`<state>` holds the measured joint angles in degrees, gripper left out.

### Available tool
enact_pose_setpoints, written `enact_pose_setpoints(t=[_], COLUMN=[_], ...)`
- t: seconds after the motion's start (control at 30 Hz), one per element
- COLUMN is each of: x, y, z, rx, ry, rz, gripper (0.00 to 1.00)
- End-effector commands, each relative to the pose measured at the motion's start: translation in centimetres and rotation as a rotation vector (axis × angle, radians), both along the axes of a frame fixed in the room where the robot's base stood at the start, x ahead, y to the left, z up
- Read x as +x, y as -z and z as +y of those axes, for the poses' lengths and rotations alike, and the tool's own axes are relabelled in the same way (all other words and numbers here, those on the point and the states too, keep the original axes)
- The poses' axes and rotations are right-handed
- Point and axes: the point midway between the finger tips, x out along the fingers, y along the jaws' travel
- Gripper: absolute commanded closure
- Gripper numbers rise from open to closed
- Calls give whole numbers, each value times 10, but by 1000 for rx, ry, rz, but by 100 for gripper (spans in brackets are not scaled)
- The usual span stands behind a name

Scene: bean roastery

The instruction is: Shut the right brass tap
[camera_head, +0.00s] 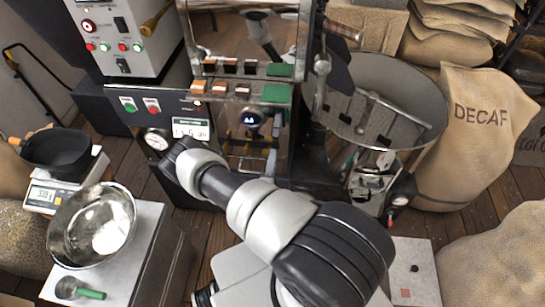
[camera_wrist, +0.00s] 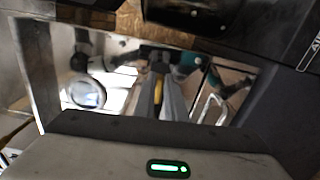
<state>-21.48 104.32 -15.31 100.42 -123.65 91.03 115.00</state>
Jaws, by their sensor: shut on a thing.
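My gripper (camera_wrist: 158,75) shows in the wrist view, its two grey fingers close together in front of a shiny metal panel. A small yellow, brass-coloured piece (camera_wrist: 158,97) shows between the fingers; it looks like a tap lever. The fingers are shut on it. I cannot tell from this view whether it is the right tap or how far it is turned. In the head view my arm reaches to the roaster's front, left of centre, and hides the fingertips and the tap. No other brass tap can be made out clearly.
The shiny roaster front (camera_head: 240,40) stands close, with a dial gauge (camera_head: 157,140) near my wrist. A round cooling tray (camera_head: 405,115) is at right. A steel bowl (camera_head: 92,225) and a scale (camera_head: 45,195) with a black pan stand at left. A DECAF sack (camera_head: 485,130) stands at far right.

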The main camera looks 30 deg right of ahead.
Motion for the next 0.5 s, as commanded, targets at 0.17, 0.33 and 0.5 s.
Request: enact_pose_setpoints(t=[0.17, 0.33, 0.5], x=[-1, 0, -1], y=[1, 2, 2], z=[1, 1, 1], rx=[48, 70, 74], ry=[0, 0, -1], rz=[-30, -45, -48], gripper=[100, 100, 100])
